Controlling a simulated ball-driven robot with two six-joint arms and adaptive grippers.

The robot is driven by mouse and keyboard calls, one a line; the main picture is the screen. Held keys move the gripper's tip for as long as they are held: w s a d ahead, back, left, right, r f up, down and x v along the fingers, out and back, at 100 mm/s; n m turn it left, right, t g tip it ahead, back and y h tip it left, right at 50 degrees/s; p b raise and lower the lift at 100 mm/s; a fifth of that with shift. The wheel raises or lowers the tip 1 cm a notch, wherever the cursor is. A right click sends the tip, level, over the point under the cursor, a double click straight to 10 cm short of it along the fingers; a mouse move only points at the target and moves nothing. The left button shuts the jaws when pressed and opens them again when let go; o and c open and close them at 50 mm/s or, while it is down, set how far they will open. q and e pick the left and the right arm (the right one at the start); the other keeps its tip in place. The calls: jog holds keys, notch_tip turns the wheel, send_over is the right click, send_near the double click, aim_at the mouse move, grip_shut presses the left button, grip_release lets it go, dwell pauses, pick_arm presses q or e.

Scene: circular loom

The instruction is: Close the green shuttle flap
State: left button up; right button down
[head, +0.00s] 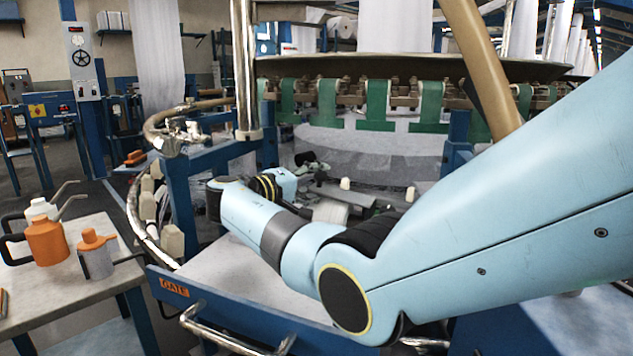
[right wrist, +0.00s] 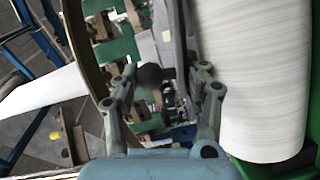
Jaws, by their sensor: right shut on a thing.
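My right arm crosses the head view from the right, and its gripper (head: 306,162) is small and dark inside the loom, below the ring. In the right wrist view my right gripper (right wrist: 160,88) has its fingers apart around a dark round knob (right wrist: 150,76), closed on it. Green surfaces (right wrist: 268,172) show under and beside a large white roll (right wrist: 252,75) at the right of that view. I cannot tell which green part is the shuttle flap or how far it is open. My left gripper is not in view.
Green panels (head: 377,105) hang under the loom's ring (head: 400,68). A blue gate (head: 230,312) with a metal handle stands in front. A side table (head: 60,300) at left holds orange and white oil cans (head: 47,240). A tan post (head: 480,65) rises near my right arm.

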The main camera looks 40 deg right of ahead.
jog(key=shift+a+f, duration=0.1)
jog(key=shift+f, duration=0.1)
jog(key=c, duration=0.7)
grip_release()
jog(key=shift+c, duration=0.2)
jog(key=shift+s+a+r, duration=0.15)
jog(key=shift+a, duration=1.15)
jog(key=shift+s+a+r, duration=0.1)
jog(key=shift+a+r, duration=0.1)
jog(key=shift+a, duration=1.15)
jog(key=shift+s+a+r, duration=0.15)
jog(key=shift+a, duration=1.15)
